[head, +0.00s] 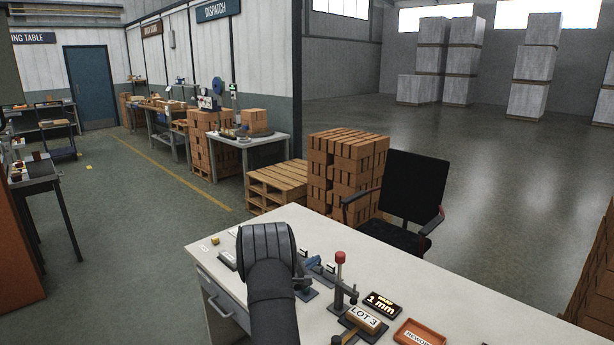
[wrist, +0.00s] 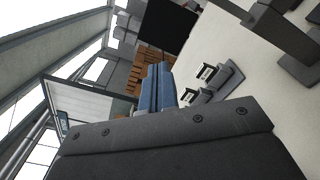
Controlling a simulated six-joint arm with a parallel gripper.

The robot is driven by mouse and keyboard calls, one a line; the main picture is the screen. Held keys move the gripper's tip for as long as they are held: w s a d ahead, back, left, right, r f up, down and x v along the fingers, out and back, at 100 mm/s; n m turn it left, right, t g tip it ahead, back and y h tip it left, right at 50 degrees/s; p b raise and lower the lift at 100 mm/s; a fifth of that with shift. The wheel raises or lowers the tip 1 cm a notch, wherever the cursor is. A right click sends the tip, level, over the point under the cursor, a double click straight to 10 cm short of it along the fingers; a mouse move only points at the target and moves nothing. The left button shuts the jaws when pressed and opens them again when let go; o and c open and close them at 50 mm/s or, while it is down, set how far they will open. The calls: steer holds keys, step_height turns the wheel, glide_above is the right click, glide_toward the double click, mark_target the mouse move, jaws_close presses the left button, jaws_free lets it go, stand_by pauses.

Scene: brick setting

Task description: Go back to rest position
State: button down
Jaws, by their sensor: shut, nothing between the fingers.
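My gripper (wrist: 159,72) shows in the wrist view as two blue fingers lying side by side, shut with nothing between them. The dark housing behind them fills the lower part of that view. The fingers are raised at an angle, with the chair and bricks beyond them and the white workbench (wrist: 245,75) to their right. In the head view my dark arm rises over the left part of the workbench (head: 455,285) and hides part of its top. A small blue shape shows just right of the arm there; I cannot tell if it is my gripper.
On the bench are a red-topped post fixture (head: 340,280), a "LOT 3" block (head: 364,319), a "1 mm" display (head: 382,304) and an orange tray (head: 420,333). A black chair (head: 412,190) and a brick stack (head: 345,165) stand behind. The bench's right part looks clear.

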steer(key=w+a+f+n, duration=0.1)
steer(key=a+f+n, duration=0.2)
steer(key=f, duration=0.4)
steer(key=shift+w+a+n, duration=0.2)
steer(key=shift+w+n, duration=0.15)
steer(key=shift+n, duration=0.35)
